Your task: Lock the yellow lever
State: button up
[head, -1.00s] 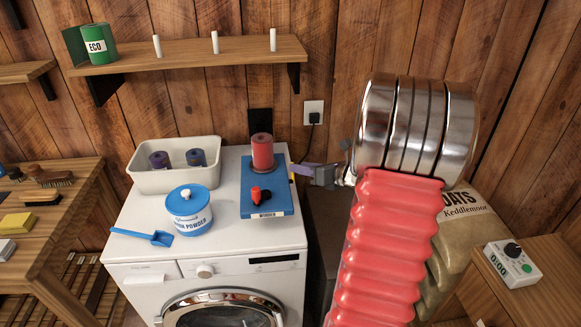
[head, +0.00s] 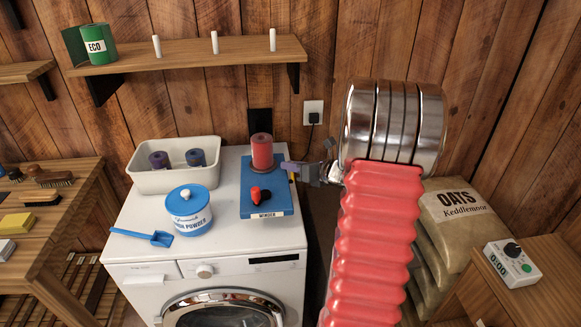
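The blue winder board (head: 277,205) lies on top of the white washing machine. It carries a red spool (head: 262,152) standing at its back and a black knob with a red handle (head: 257,194) near its front. No yellow lever shows clearly; a tiny yellow spot at the board's right edge is mostly hidden by my gripper. My gripper (head: 296,169) reaches in from the right, its tip at the board's back right edge beside the red spool. Whether it touches anything, or how far its fingers are apart, cannot be made out.
A white bin (head: 146,181) with two dark spools and a blue-lidded powder tub (head: 189,218) stand left of the board. A blue scoop (head: 160,239) lies at the front left. A shelf (head: 190,57) hangs above. Oats sacks (head: 436,215) and a timer (head: 513,264) are at right.

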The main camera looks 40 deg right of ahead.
grip_shut()
jog(key=shift+a, duration=0.15)
jog(key=shift+s+t, duration=0.2)
jog(key=shift+t, duration=0.3)
jog(key=shift+s+a+r+n+t, duration=0.1)
jog(key=shift+s+n+t, duration=0.05)
jog(key=shift+n+t, duration=0.25)
jog(key=t, duration=0.1)
jog(key=s+n+t, duration=0.1)
jog(key=shift+a+n+t+h, duration=0.3)
jog(key=shift+a+h, duration=0.05)
jog(key=shift+h, duration=0.05)
jog(key=n+t, duration=0.1)
jog(key=s+a+n+t+y, duration=0.1)
jog(key=n+t, duration=0.1)
jog(key=s+n+t+y, duration=0.1)
jog(key=n+t, duration=0.1)
jog(key=shift+s+a+f, duration=0.2)
jog(key=shift+a+f, duration=0.05)
jog(key=shift+f, duration=0.05)
jog(key=shift+t, duration=0.3)
